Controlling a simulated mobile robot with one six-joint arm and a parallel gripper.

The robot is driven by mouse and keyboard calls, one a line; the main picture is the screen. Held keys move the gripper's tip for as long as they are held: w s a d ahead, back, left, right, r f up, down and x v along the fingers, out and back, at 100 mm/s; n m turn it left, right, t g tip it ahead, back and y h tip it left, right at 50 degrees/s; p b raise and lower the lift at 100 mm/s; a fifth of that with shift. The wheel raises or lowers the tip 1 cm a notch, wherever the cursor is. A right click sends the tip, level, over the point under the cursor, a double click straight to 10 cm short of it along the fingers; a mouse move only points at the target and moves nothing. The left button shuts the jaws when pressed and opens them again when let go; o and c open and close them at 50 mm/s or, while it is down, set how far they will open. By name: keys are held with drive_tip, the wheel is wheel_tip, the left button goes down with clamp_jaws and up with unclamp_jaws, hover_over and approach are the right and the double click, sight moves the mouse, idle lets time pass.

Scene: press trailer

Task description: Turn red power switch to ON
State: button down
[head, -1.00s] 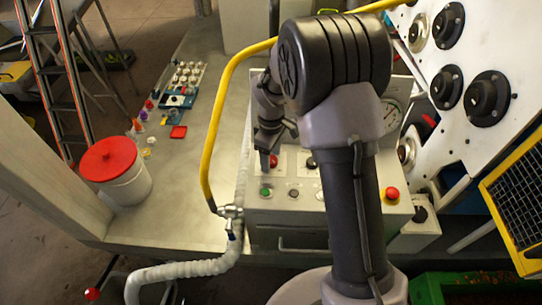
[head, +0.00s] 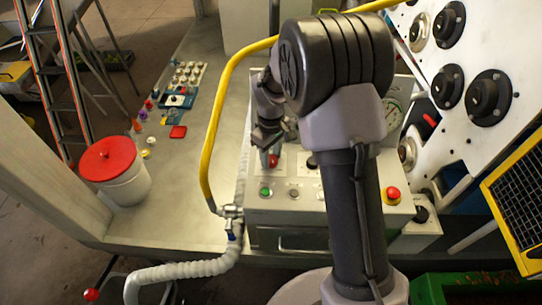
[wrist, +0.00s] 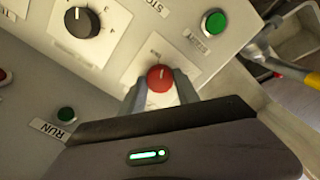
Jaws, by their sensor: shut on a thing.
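The red power switch (wrist: 161,77) is a round red knob with a pale pointer mark, on a white plate on the control box. My gripper (wrist: 160,92) is shut on it, one grey finger on each side. In the wrist picture the pointer mark runs roughly up and down; the small lettering on the plate is too blurred to read. In the head view the red knob (head: 272,161) shows at the tip of my gripper (head: 270,150), near the box's left side. My arm hides part of the box.
A red mushroom button (head: 392,194) is at the box's right. A yellow hose (head: 207,150) arches past the left side.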

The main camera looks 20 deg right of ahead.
sight(271, 159)
drive_tip(key=m+b, duration=0.1)
drive_tip(key=m, duration=0.6)
drive_tip(key=shift+b, duration=0.4)
drive_tip(key=m+b, duration=0.1)
drive_tip(key=m, duration=0.3)
drive_tip(key=shift+m, duration=0.3)
drive_tip(key=shift+m+b, duration=0.55)
drive_tip(key=shift+m, duration=0.95)
drive_tip(key=c, duration=0.9)
unclamp_jaws()
wheel_tip(271, 159, up, 18)
drive_tip(key=p, duration=0.4)
drive_tip(key=shift+f, duration=0.25)
